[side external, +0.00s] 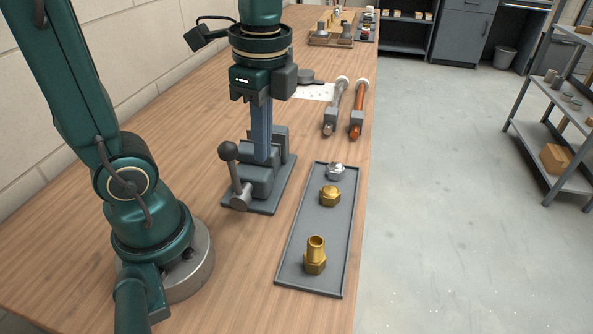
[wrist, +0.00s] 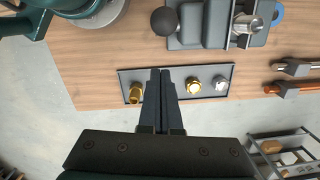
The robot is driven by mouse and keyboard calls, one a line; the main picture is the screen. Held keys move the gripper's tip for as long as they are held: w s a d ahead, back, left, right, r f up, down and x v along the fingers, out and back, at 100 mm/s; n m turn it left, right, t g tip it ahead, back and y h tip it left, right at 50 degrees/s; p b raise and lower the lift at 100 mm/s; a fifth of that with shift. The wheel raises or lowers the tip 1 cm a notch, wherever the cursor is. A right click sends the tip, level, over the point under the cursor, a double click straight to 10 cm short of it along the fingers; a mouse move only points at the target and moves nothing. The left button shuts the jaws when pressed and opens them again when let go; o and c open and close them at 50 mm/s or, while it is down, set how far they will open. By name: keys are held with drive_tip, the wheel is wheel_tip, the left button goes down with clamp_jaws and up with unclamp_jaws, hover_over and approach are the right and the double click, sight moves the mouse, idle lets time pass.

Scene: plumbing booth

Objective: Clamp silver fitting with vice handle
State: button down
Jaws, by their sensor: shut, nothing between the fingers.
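The grey vice (side external: 262,185) stands on the bench, and its handle (side external: 235,172) is a lever with a dark ball knob, tilted up at the near left. In the wrist view the knob (wrist: 164,20) sits left of the vice body. A silver metallic fitting (wrist: 246,23) shows between the vice jaws there; in the side view my fingers and the vice hide it. My gripper (side external: 262,157) points down in front of the vice in the side view, its fingers shut and empty. The closed fingertips (wrist: 160,73) also show in the wrist view, apart from the knob.
A grey tray (side external: 290,262) beside the vice holds a silver nut (side external: 336,171), a brass nut (side external: 330,195) and a tall brass fitting (side external: 315,256). A steel pipe (side external: 337,100) and a copper pipe (side external: 359,100) lie farther back.

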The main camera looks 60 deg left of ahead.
sight(235, 150)
drive_tip(key=shift+s+a+f, duration=0.1)
drive_tip(key=shift+s+a, duration=0.35)
drive_tip(key=shift+a, duration=0.2)
drive_tip(key=shift+s+a+f, duration=0.1)
drive_tip(key=shift+s+a, duration=0.35)
drive_tip(key=shift+a, duration=0.2)
drive_tip(key=shift+s+a, duration=0.1)
drive_tip(key=shift+s+a+r, duration=0.1)
drive_tip(key=shift+s+a, duration=0.35)
drive_tip(key=shift+s, duration=0.05)
